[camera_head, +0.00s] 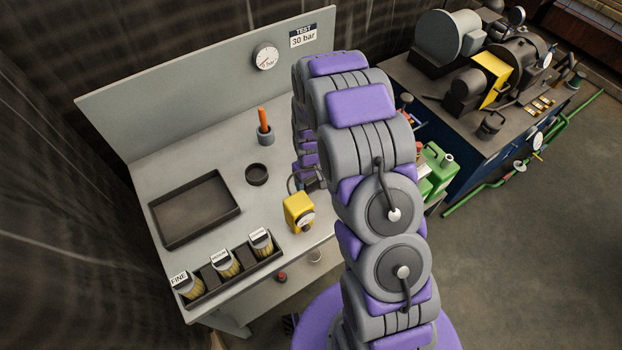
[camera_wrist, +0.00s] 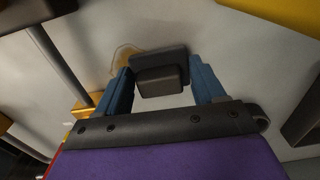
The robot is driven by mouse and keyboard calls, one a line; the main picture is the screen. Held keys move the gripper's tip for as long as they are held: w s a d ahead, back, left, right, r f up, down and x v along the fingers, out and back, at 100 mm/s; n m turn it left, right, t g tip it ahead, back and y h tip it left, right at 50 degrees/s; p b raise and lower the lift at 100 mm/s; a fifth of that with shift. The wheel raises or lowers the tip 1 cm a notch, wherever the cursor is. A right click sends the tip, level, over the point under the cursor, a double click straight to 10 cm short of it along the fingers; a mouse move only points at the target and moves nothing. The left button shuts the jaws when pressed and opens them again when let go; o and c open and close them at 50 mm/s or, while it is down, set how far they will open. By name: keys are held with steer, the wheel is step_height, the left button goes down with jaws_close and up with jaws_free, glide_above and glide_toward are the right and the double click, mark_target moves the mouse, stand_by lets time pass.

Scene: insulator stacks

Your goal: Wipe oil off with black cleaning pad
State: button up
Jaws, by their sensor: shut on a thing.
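In the wrist view, the black cleaning pad (camera_wrist: 160,58) is a flat dark slab with a raised block handle. My gripper (camera_wrist: 160,80) has its blue fingers shut on either side of this handle. The pad is over the pale bench top, but I cannot tell if it touches it. A faint brownish oil stain (camera_wrist: 122,58) shows on the pale surface beside the pad's left end, and the pad may cover part of it. In the head view my arm hides the pad, the oil and most of the gripper.
The bench (camera_head: 215,160) holds a dark tray (camera_head: 195,208), a small black dish (camera_head: 257,174), a cup with an orange-handled tool (camera_head: 265,130), a yellow device (camera_head: 298,212) and a rack with labelled rolls (camera_head: 226,264). A gauge (camera_head: 265,57) is on the back panel. Green cans (camera_head: 438,172) stand to the right.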

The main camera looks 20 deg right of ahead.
steer(key=shift+d+r, duration=0.1)
steer(key=shift+d, duration=0.1)
steer(key=shift+r, duration=0.2)
steer(key=shift+a+r+p, duration=0.2)
steer(key=shift+r+p, duration=0.1)
steer(key=shift+r, duration=0.45)
steer(key=shift+a+r+p, duration=0.2)
steer(key=shift+r+p, duration=0.1)
steer(key=shift+r, duration=0.45)
steer(key=shift+d+r+p, duration=0.15)
steer(key=shift+r+p, duration=0.05)
steer(key=shift+r, duration=0.45)
steer(key=shift+d+r+p, duration=0.15)
steer(key=shift+r, duration=0.45)
steer(key=shift+a, duration=0.1)
steer(key=shift+a+r, duration=0.1)
steer(key=shift+r, duration=0.45)
steer(key=shift+r+p, duration=0.6)
steer(key=shift+r, duration=0.35)
